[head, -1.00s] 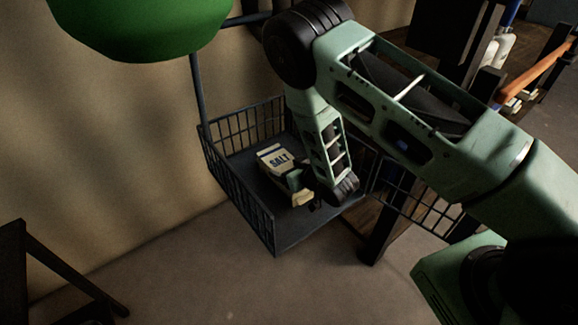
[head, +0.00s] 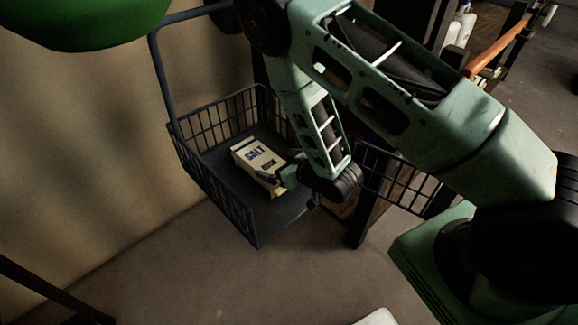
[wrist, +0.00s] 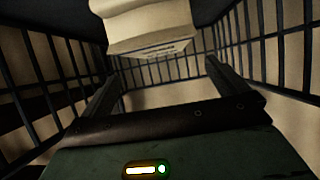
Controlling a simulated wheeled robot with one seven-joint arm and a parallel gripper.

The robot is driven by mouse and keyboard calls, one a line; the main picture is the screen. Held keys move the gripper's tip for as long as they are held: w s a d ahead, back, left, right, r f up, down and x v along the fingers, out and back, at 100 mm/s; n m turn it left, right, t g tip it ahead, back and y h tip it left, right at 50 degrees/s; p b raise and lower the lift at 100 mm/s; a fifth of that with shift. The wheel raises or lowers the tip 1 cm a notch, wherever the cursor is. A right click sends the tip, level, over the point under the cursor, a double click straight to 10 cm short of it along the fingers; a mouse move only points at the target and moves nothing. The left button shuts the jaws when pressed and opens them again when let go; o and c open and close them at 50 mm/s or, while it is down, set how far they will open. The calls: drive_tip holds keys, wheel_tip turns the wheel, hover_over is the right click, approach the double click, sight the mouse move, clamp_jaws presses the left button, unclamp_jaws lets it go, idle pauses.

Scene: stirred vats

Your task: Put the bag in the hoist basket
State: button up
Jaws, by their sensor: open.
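The cream bag marked SALT (head: 258,160) lies in the dark wire hoist basket (head: 222,197), on its floor. My gripper (head: 285,178) is inside the basket at the bag's right end, with the fingers partly hidden by the wrist in the head view. In the wrist view the two fingers of my gripper (wrist: 165,80) stand wide apart. The bag (wrist: 150,28) shows at the top of that view, just beyond the fingertips and not clasped between them. The basket's wire walls (wrist: 285,50) rise on both sides.
A green rounded object (head: 85,18) hangs over the upper left, near the basket's hanger bar (head: 158,80). A second wire basket or rack (head: 400,185) stands to the right behind my arm.

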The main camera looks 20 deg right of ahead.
drive_tip(key=shift+v, duration=2.15)
